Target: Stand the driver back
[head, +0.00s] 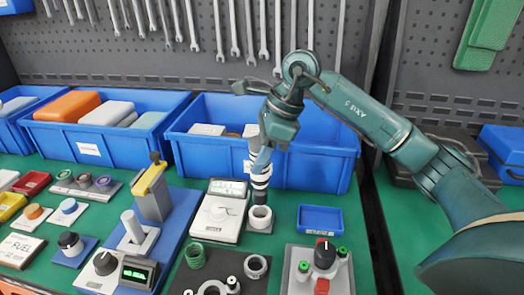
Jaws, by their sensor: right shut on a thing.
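The driver (260,181), a slim tool with black and white bands, is upright in my right gripper (262,158). The gripper is shut on its upper part and hides some of it. The driver's lower end is at the mouth of a white round holder (260,219) on a dark base plate. I cannot tell whether the tip is inside the holder or just above or behind its rim. My left gripper is not in view.
A white meter (218,217) stands close left of the holder, and a small blue tray (320,220) lies to its right. A large blue bin (310,155) is behind. A grey control box (318,272) and dark fixture are in front.

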